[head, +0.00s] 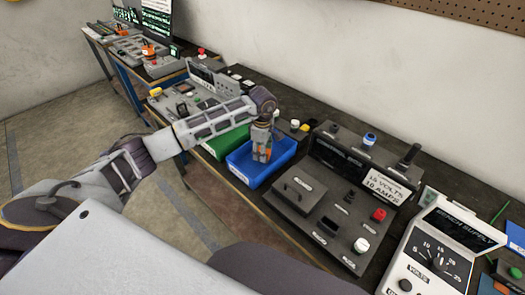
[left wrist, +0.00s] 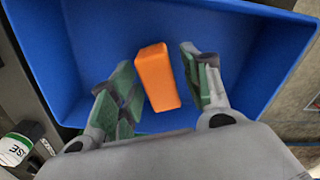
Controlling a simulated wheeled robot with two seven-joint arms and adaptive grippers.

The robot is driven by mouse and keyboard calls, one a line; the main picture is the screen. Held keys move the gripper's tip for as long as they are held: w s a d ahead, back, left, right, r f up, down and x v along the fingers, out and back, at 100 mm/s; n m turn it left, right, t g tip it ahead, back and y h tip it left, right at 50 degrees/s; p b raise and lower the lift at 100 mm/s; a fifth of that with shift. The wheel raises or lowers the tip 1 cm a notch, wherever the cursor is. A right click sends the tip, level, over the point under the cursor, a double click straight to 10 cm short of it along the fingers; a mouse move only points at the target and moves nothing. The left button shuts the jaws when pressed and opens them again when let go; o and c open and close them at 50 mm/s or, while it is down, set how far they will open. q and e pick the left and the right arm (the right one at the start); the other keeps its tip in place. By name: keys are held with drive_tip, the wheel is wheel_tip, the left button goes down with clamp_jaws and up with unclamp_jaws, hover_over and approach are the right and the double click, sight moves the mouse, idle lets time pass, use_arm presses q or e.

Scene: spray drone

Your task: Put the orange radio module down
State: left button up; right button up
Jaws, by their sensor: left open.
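The orange radio module (left wrist: 158,77) is between the two fingers of my left gripper (left wrist: 160,88) in the left wrist view, with a visible gap on each side. The blue bin (left wrist: 75,65) surrounds both of them, and the module appears to be in the bin. In the head view my left gripper (head: 262,152) points down into the blue bin (head: 248,179), and only a bit of orange shows at its fingers. My left gripper is open. My right gripper is not in view.
A green bin (head: 222,146) stands left of the blue one. A dark control box (head: 320,190) with knobs and a switch is close on the right. A bench supply (head: 437,250) stands further right. The wall runs behind the bench.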

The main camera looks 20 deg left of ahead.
use_arm(q)
drive_tip(key=shift+r, duration=0.75)
wheel_tip(320, 180, up, 4)
drive_tip(key=shift+r+b, duration=0.25)
drive_tip(key=shift+b, duration=0.25)
wheel_tip(320, 180, up, 4)
drive_tip(key=shift+r+b, duration=0.1)
drive_tip(key=shift+b, duration=0.2)
wheel_tip(320, 180, up, 2)
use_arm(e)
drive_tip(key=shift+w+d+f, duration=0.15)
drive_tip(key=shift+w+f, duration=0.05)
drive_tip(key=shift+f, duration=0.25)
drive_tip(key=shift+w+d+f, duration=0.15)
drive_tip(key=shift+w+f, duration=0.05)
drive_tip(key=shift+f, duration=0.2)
use_arm(q)
drive_tip(key=shift+s, duration=0.15)
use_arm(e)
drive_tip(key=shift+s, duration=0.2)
